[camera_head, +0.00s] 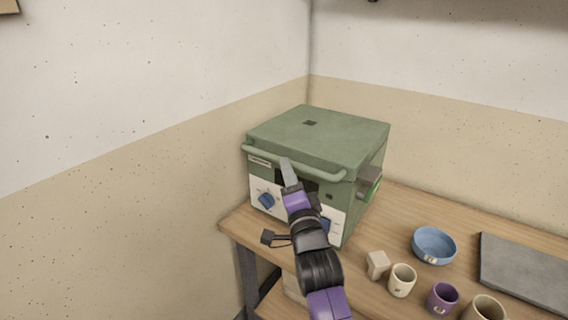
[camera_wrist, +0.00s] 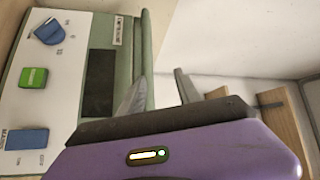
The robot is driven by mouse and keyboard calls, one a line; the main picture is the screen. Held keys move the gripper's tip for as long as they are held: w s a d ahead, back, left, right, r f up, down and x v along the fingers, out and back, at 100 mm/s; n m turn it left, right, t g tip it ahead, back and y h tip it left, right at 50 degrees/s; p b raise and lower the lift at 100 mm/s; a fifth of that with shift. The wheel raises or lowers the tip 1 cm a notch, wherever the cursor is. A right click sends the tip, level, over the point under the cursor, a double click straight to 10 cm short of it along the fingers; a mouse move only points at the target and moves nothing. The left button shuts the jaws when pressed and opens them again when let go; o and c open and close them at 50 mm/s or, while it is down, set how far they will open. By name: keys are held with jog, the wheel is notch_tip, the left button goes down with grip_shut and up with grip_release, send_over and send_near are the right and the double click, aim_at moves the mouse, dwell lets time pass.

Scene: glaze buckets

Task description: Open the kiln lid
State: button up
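The green kiln (camera_head: 350,190) stands on the wooden table with its lid (camera_head: 340,135) down. A green bar handle (camera_head: 325,175) runs along the lid's front edge; it also shows in the wrist view (camera_wrist: 149,45), where the picture is turned sideways. My gripper (camera_head: 287,163) is at the front of the handle, near the middle of the bar. In the wrist view my gripper (camera_wrist: 159,75) has its two fingers apart, with the bar appearing between them, closer to the left finger. I cannot tell whether either finger touches the bar.
The kiln's front has a blue knob (camera_head: 266,200), a green button (camera_wrist: 33,77) and a blue switch (camera_wrist: 27,140). Right of it on the table are a blue bowl (camera_head: 434,245), several cups, a small beige block (camera_head: 377,264) and a grey slab (camera_head: 525,270). Walls stand behind.

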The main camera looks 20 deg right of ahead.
jog(key=shift+w+d+f+m+g+p, duration=0.15)
jog(key=shift+w+d+m+p, duration=0.2)
jog(key=shift+w, duration=0.95)
jog(key=shift+w+f+m+g+p, duration=0.15)
jog(key=shift+w+m, duration=0.3)
jog(key=shift+w, duration=0.9)
jog(key=shift+w+d+f+m+p, duration=0.2)
jog(key=shift+w+m+p, duration=0.15)
jog(key=shift+w, duration=0.95)
grip_shut()
